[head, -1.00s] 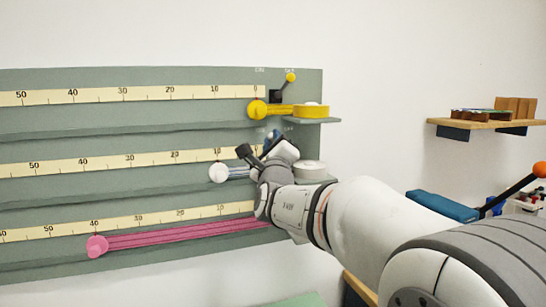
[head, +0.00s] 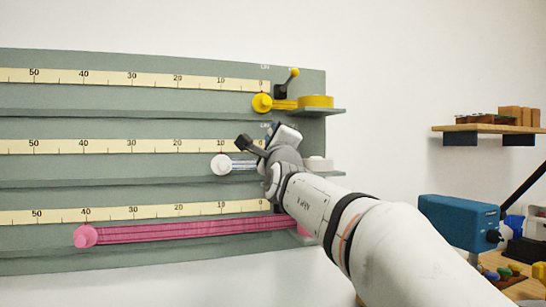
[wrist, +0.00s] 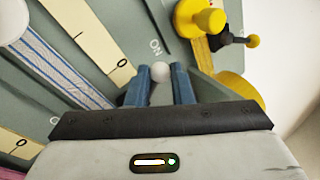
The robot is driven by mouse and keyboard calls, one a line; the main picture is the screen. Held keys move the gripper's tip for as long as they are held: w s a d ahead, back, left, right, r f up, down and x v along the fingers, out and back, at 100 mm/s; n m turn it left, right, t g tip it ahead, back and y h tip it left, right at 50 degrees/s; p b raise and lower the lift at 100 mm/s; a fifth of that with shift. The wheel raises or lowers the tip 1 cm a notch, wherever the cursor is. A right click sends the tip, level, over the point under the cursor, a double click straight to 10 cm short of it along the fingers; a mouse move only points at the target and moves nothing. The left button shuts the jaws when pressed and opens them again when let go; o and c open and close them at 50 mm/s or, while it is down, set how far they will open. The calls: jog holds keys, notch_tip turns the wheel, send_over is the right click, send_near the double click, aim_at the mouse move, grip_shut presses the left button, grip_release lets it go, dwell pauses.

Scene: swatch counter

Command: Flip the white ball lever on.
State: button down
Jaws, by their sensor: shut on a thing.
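The white ball lever shows as a white ball (wrist: 160,72) in the wrist view, between the two blue fingertips of my gripper (wrist: 159,84). My gripper is shut on the ball. An "ON" label (wrist: 155,47) is printed on the board just beyond it. The lever's base and stem are hidden behind the fingers, so I cannot tell its tilt. In the head view, my wrist is at the middle row of the grey-green board (head: 150,110) and covers the lever.
A yellow ball lever (head: 294,72) stands above, near a yellow roll (head: 316,101). A white knob (head: 221,164) on a blue-striped ribbon is left of my gripper, and a pink knob (head: 86,236) is lower left. A teal box (head: 459,222) and a wooden shelf (head: 490,128) are at right.

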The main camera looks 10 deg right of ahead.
jog(key=shift+n+b, duration=0.3)
jog(key=shift+b, duration=0.75)
jog(key=c, duration=1.3)
grip_release()
jog(key=shift+b+v, duration=0.55)
jog(key=shift+v, duration=3.45)
jog(key=shift+w, duration=0.1)
